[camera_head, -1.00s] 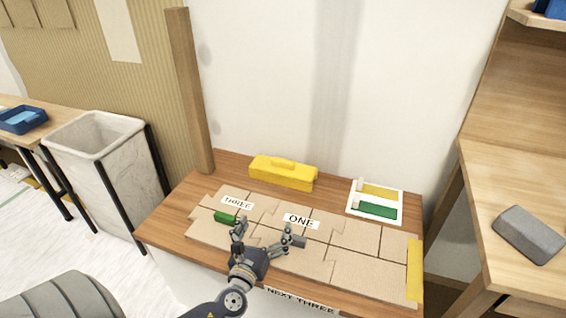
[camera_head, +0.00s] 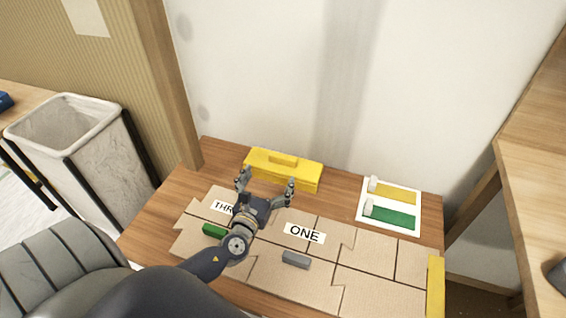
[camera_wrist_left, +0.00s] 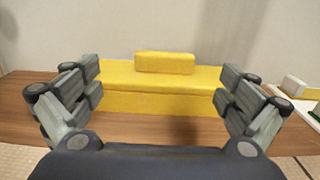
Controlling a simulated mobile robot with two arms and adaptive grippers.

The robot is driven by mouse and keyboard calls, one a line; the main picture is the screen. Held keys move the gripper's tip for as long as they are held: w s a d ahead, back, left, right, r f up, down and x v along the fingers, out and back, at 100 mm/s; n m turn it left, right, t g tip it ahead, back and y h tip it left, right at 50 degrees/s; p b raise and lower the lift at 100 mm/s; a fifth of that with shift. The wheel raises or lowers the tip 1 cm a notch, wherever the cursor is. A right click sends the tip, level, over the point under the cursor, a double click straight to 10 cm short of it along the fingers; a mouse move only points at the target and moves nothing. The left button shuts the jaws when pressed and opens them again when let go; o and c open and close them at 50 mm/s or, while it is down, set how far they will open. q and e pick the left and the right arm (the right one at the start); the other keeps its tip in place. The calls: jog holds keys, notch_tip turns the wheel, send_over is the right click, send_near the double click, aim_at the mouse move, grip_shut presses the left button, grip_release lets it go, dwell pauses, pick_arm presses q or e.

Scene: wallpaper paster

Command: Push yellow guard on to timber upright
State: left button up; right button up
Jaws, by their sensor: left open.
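The yellow guard (camera_head: 283,168) is a long block with a raised grip on top, lying on the wooden table against the wall. The timber upright (camera_head: 165,85) stands at the table's back left corner, left of the guard and apart from it. My left gripper (camera_head: 265,183) is open and empty just in front of the guard, with its fingers spread towards it. In the left wrist view the guard (camera_wrist_left: 160,88) spans the gap between the open fingers, its ends partly behind them. My right gripper is not in view.
Cardboard pieces, one labelled ONE (camera_head: 304,232), cover the table's front. A green block (camera_head: 214,230) and a grey block (camera_head: 296,259) lie on them. A white tray (camera_head: 365,215) with yellow and green strips stands at the right. A bin (camera_head: 85,150) stands left of the table.

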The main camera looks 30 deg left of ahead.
aim_at(282, 160)
pick_arm(q)
jog(key=x, duration=0.4)
jog(key=shift+d+b+x, duration=0.15)
jog(key=shift+b+x, duration=0.05)
jog(key=shift+x, duration=1.1)
jog(key=shift+d+b+x, duration=0.2)
jog(key=shift+x, duration=1.15)
jog(key=c, duration=1.2)
